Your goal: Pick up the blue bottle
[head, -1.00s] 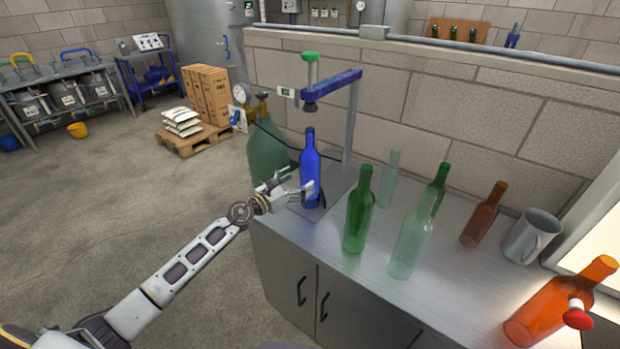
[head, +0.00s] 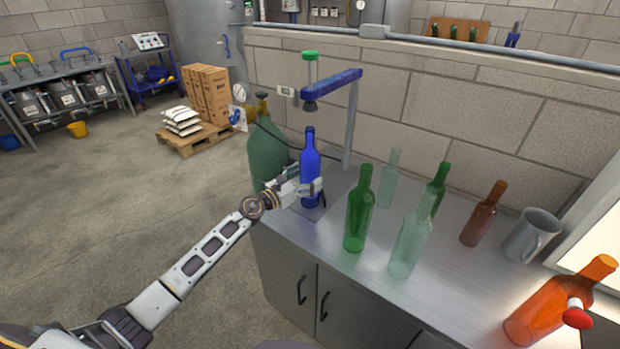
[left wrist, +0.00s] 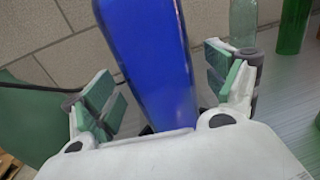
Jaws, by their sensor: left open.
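The blue bottle (head: 310,165) stands upright on the counter, under the blue arm of a bench-top device. It also fills the middle of the left wrist view (left wrist: 152,60). My left gripper (head: 309,189) is open at the bottle's lower body. In the left wrist view my left gripper (left wrist: 168,90) has its green-padded fingers on either side of the bottle, with gaps visible at both sides. The gripper hides part of the lower bottle in the head view. My right gripper is not in view.
A green bottle (head: 358,212) and a pale clear bottle (head: 409,240) stand to the right. The device's post (head: 350,125) rises just behind the blue bottle. A large green gas cylinder (head: 267,150) stands left of it.

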